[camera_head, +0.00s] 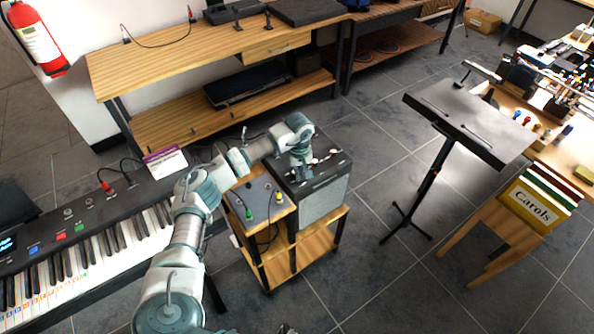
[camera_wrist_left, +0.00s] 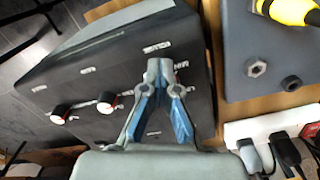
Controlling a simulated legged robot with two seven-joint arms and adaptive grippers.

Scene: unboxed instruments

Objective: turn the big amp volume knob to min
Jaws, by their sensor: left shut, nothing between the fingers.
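The big amp (camera_head: 323,201) is a dark box with a grey front grille on a wooden cart. Its black top panel shows in the left wrist view (camera_wrist_left: 75,80) with white labels and two dark knobs with pale marks, one on the left (camera_wrist_left: 60,113) and one nearer (camera_wrist_left: 105,102). My left gripper (camera_head: 303,174) points down at this panel; in the wrist view its blue-lined fingers (camera_wrist_left: 161,68) are shut and empty, just below a label that seems to read VOLUME. A knob under the fingers is hidden, so I cannot tell whether they touch it. A small dark shape at the head view's bottom edge may be my right gripper (camera_head: 286,329).
A grey pedal box (camera_head: 256,199) with green and yellow plugs sits left of the amp on the cart. A keyboard (camera_head: 85,240) is at left, a music stand (camera_head: 470,120) at right. A white power strip (camera_wrist_left: 262,130) shows in the wrist view.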

